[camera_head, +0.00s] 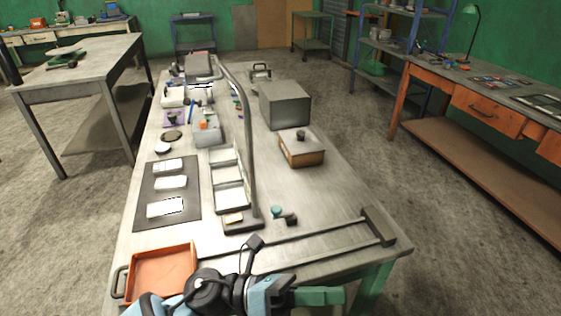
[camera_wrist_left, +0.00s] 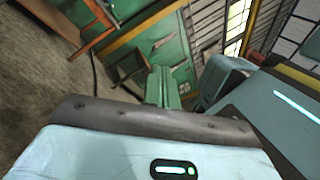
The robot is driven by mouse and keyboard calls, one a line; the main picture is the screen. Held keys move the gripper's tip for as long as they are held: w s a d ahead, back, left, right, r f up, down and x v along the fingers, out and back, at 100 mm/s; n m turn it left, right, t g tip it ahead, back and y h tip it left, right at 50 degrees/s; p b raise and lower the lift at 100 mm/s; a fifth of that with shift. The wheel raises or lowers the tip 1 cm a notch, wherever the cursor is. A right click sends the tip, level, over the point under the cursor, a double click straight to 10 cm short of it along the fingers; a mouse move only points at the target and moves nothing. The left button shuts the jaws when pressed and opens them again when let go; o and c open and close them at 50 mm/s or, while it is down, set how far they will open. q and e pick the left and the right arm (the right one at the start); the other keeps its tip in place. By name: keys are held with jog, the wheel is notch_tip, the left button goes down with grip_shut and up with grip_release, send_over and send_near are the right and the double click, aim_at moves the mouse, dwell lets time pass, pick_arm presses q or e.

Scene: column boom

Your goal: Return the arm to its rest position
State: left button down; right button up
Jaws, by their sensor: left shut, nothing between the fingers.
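My left arm comes in along the bottom of the head view, in front of the workbench's near edge. My left gripper (camera_head: 332,295) has green fingers that point to the right, beside the bench's green leg. In the left wrist view the fingers of the gripper (camera_wrist_left: 164,85) are together, with nothing between them. My right gripper does not show in either view.
The workbench (camera_head: 330,190) holds an orange tray (camera_head: 162,272) at the near left, a grey box (camera_head: 285,104), a brown box (camera_head: 302,150) and a dark mat (camera_head: 155,214) with white pieces. A metal post frame (camera_head: 246,140) stands mid-bench. Floor is open on both sides.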

pick_arm(q)
jog(key=w+a+f+n+t+y, duration=0.1)
jog(key=a+f+n+t+y, duration=0.4)
jog(key=n, duration=0.5)
jog(key=w+a+f+n+t+y+p, duration=0.15)
jog(key=a+f+n+t, duration=0.25)
jog(key=n+t, duration=0.55)
jog(key=w+a+f+n+t+y+b, duration=0.15)
jog(key=a+f+n+t+y, duration=0.3)
jog(key=n, duration=0.75)
jog(key=s+a+f+n+g+y+p, duration=0.1)
jog(key=s+a+f+n+g+y, duration=0.2)
jog(key=s+a+f+n, duration=0.3)
jog(key=s+a+f+n+g+y, duration=0.4)
jog(key=s+a+f+n, duration=0.2)
jog(key=s+f, duration=0.7)
jog(key=shift+a+g+y+p, duration=0.3)
jog(key=shift+a+p, duration=0.05)
jog(key=shift+a, duration=0.4)
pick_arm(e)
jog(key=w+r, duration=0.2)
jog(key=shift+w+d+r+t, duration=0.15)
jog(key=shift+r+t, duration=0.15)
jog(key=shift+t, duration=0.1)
pick_arm(q)
jog(key=shift+s+f, duration=0.1)
